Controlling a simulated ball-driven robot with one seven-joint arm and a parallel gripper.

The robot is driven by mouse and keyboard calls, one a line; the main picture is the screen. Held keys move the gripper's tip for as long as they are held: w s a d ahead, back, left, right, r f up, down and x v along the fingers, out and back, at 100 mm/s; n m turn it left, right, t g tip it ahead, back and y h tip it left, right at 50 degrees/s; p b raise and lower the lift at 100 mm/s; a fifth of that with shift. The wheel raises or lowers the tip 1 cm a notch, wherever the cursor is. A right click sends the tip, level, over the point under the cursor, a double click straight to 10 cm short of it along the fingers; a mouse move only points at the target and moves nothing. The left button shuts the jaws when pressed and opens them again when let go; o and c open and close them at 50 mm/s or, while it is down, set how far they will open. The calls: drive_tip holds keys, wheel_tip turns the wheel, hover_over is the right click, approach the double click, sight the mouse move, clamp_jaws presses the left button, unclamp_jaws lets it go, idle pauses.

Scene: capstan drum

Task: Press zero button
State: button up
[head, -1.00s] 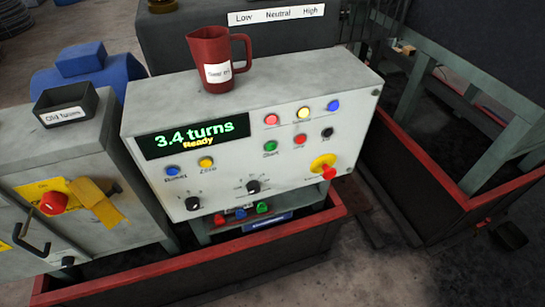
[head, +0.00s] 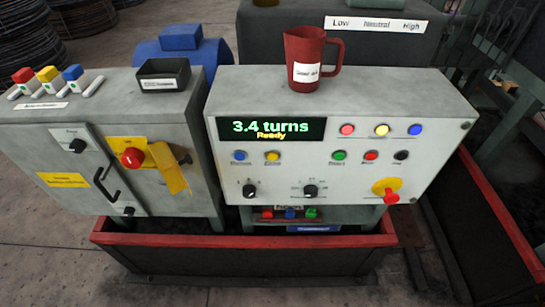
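The zero button is a yellow round button (head: 272,156) on the front of the light grey control panel (head: 350,200). It sits below the display (head: 271,130), which reads "3.4 turns" and "Ready". A blue button (head: 239,156) is just left of it and a green button (head: 339,156) is further right. The label under the yellow button is blurred now. Nothing covers the button. My gripper is not in view.
A red jug (head: 306,60) stands on top of the panel. A grey cabinet (head: 90,150) with a yellow tag and red knob (head: 131,158) is at the left. A red emergency button (head: 390,196) sticks out at lower right. A red-rimmed trough (head: 240,243) runs below.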

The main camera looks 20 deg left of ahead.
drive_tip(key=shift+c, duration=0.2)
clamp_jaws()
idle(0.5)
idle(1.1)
